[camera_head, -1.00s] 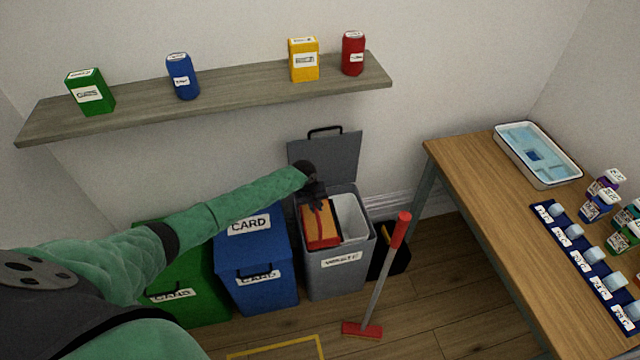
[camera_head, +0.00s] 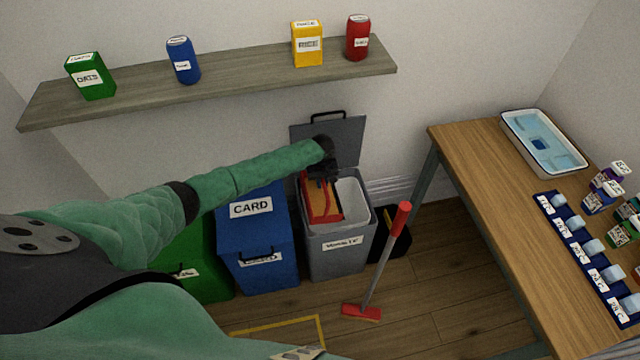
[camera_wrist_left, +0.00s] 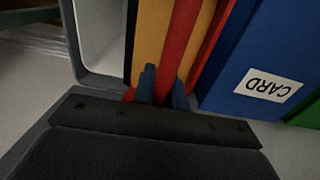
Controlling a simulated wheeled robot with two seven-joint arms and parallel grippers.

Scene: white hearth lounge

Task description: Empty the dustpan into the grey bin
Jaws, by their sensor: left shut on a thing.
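The dustpan (camera_head: 325,208), orange with red edges and a red handle, is at the left part of the grey bin's opening. It looks tilted, and I cannot tell whether anything lies in it. The grey bin (camera_head: 338,258) has its lid raised against the wall and a white inside. My left gripper (camera_head: 321,180) is above the dustpan, shut on its red handle. In the left wrist view, the fingers (camera_wrist_left: 163,88) are on either side of the handle (camera_wrist_left: 181,40), with the orange pan (camera_wrist_left: 155,38) beyond. My right gripper is not in view.
A blue CARD bin (camera_head: 257,240) stands just left of the grey bin, with a green bin (camera_head: 205,270) beyond it. A red-headed long-handled tool (camera_head: 383,262) stands in front at the right. A wooden table (camera_head: 470,190) is at the right, a shelf (camera_head: 220,90) above.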

